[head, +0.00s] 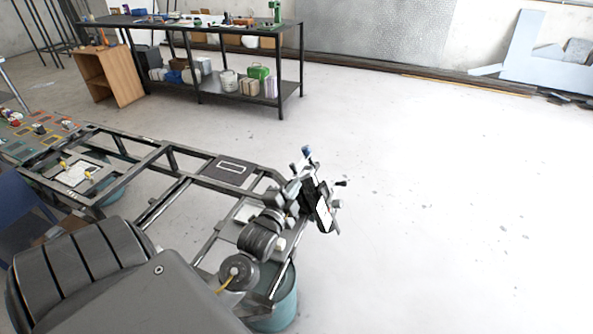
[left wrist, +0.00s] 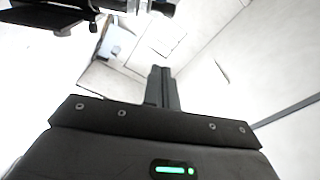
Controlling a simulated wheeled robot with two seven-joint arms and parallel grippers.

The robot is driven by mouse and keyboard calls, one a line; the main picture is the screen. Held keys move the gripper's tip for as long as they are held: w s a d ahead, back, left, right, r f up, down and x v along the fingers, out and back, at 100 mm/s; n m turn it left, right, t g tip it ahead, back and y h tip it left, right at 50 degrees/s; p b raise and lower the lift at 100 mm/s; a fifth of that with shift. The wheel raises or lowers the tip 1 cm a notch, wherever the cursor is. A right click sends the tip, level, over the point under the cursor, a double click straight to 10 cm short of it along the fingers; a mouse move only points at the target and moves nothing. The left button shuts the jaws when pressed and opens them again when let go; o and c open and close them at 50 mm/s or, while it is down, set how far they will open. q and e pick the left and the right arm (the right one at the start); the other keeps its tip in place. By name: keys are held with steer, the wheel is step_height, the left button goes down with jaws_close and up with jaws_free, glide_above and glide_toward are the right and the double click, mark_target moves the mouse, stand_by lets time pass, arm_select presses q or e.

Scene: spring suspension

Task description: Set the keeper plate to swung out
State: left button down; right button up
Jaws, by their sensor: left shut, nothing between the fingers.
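My left gripper (head: 319,206) is at the right end of the dark metal frame (head: 190,178) in the head view. In the left wrist view its two fingers (left wrist: 162,72) are together, with nothing between them. A metal fitting with a blue tip (head: 304,158) shows just above and behind the gripper, partly covered by it. In the left wrist view a dark part (left wrist: 45,16) and a silvery part (left wrist: 140,6) show at the top left, apart from the fingertips. I cannot make out which part is the keeper plate or how it stands. My right gripper is not in view.
The frame rests on blue-green drums (head: 283,300). A coloured board with small parts (head: 35,133) lies at its left end. A black workbench (head: 200,28) with tools and a wooden cabinet (head: 110,76) stand behind. The floor to the right is clear.

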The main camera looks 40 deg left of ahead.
mark_target(297, 170)
arm_select(q)
steer(key=shift+w+f, duration=0.1)
steer(key=w+a+p, duration=0.1)
steer(key=w+a, duration=0.1)
steer(key=w+a+p, duration=0.1)
steer(key=w+p, duration=0.1)
steer(key=w, duration=0.1)
steer(key=w+a+f+p, duration=0.1)
steer(key=w+a, duration=0.1)
steer(key=shift+w+a+p, duration=0.15)
steer(key=shift+a+p, duration=0.15)
steer(key=shift+f, duration=0.15)
stand_by(0.4)
